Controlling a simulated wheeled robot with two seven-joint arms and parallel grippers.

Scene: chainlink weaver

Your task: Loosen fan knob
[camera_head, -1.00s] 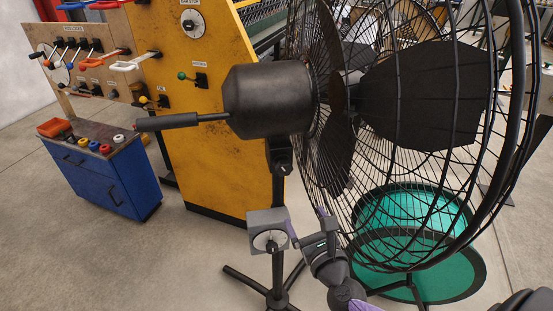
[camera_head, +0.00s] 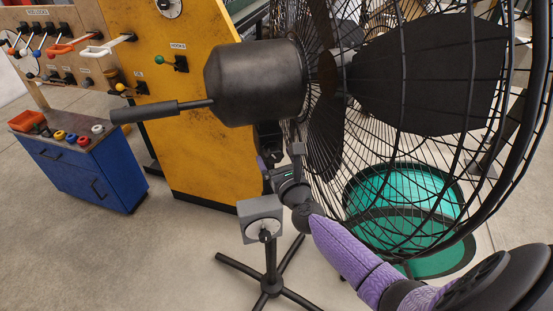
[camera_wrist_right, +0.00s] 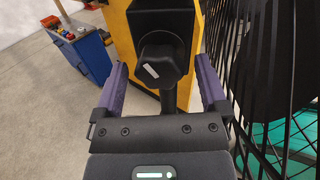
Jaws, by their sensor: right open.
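The fan knob (camera_wrist_right: 160,66) is black and lobed with a white mark, in the upper middle of the right wrist view. It sits on a black block in front of the fan's pole. My right gripper (camera_wrist_right: 161,75) is open, with one purple finger on each side of the knob and a visible gap on both sides. In the head view my right gripper (camera_head: 279,163) is just below the fan's black motor housing (camera_head: 255,82); the knob is hard to make out there. The fan's wire cage (camera_head: 420,130) is to the right. My left gripper is out of view.
A grey box with a dial (camera_head: 259,212) is on the fan's stand, below my right gripper. A black handle (camera_head: 145,111) sticks out left from the motor. The yellow panel (camera_head: 205,140) stands behind, the blue cabinet (camera_head: 95,175) at left. Floor at lower left is clear.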

